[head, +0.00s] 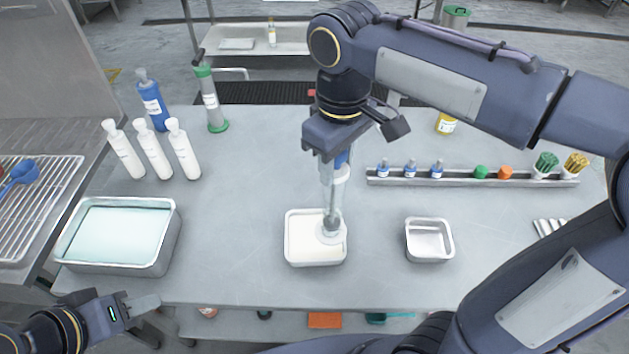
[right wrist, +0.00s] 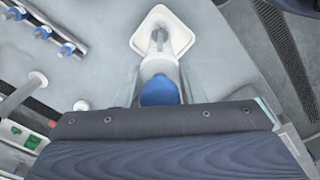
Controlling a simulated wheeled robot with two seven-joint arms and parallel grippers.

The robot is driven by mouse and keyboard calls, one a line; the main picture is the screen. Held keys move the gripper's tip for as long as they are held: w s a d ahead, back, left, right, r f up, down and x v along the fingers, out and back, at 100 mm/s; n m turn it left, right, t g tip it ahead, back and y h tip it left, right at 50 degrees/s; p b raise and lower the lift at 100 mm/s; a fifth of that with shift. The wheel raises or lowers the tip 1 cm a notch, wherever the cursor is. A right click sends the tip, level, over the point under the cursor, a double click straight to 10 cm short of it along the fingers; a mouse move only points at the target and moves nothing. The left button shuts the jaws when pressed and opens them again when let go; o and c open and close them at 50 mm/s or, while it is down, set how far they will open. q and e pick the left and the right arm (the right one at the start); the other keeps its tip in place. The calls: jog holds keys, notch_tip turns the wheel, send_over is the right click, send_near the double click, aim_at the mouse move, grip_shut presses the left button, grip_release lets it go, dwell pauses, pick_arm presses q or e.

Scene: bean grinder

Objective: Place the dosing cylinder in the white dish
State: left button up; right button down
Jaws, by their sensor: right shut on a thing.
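The dosing cylinder (head: 334,195) is a tall, clear, upright tube with a blue part near its top and a round base. My right gripper (head: 338,150) is shut on its upper part. The white dish (head: 296,256) is a square, shallow tray near the table's front middle. The cylinder's base shows over the right part of the dish; I cannot tell whether it touches the bottom. My left gripper (head: 140,305) is low at the left front, apart from both.
A metal tray (head: 422,258) stands right of the dish. A large metal basin (head: 115,268) stands at left. White bottles (head: 154,150), a blue bottle (head: 152,105) and a green-based cylinder (head: 212,105) stand behind it. A rack (head: 460,181) with small items lies at right.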

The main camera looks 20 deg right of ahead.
aim_at(333, 204)
jog(key=w+a+f, duration=0.2)
jog(key=w+f, duration=0.1)
jog(key=f, duration=0.5)
jog(key=shift+w+a+f, duration=0.3)
jog(key=shift+f, duration=0.05)
jog(key=shift+f, duration=0.2)
jog(key=c, duration=0.9)
grip_release()
jog(key=shift+r, duration=0.15)
